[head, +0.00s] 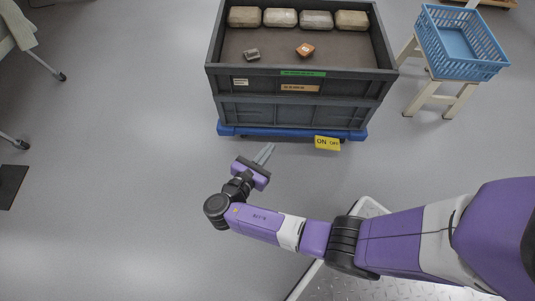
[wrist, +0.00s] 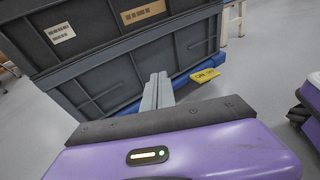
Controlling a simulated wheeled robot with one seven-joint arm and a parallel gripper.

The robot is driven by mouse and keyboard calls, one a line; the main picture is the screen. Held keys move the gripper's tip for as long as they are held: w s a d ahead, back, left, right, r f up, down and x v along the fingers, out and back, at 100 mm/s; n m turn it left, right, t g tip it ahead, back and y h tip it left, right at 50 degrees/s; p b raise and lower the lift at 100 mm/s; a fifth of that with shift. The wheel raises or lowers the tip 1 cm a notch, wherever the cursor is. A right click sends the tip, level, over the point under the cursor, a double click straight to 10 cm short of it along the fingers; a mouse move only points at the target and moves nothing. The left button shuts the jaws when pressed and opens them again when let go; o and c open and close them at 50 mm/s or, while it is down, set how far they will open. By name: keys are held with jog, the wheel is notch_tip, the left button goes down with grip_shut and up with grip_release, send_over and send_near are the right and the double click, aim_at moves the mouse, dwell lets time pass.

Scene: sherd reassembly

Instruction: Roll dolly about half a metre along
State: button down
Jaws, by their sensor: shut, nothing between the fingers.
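The blue dolly (head: 228,130) stands on the grey floor in the head view, under a dark grey crate (head: 262,111). A yellow pedal marked ON and OFF (head: 327,143) sticks out from its near edge, right of centre. The pedal also shows in the wrist view (wrist: 205,76). My gripper (head: 264,153) is shut and empty, just in front of the dolly's near edge and left of the pedal. In the wrist view the closed fingers (wrist: 157,92) point toward the crate's side. I cannot tell whether they touch anything. The dolly's wheels are mostly hidden.
Several stone-like blocks (head: 280,18) line the crate's far end. A small grey piece (head: 252,54) and an orange-brown piece (head: 305,50) lie nearer. A blue basket (head: 460,43) sits on a stool (head: 434,91) close to the right. The floor at left (head: 120,140) is clear.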

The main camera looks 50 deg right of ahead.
jog(key=s+d+p, duration=0.2)
jog(key=s+d, duration=0.2)
jog(key=d, duration=0.3)
jog(key=shift+s+r, duration=0.15)
jog(key=shift+s, duration=0.15)
jog(key=shift+w+d+p, duration=0.1)
jog(key=shift+p, duration=0.2)
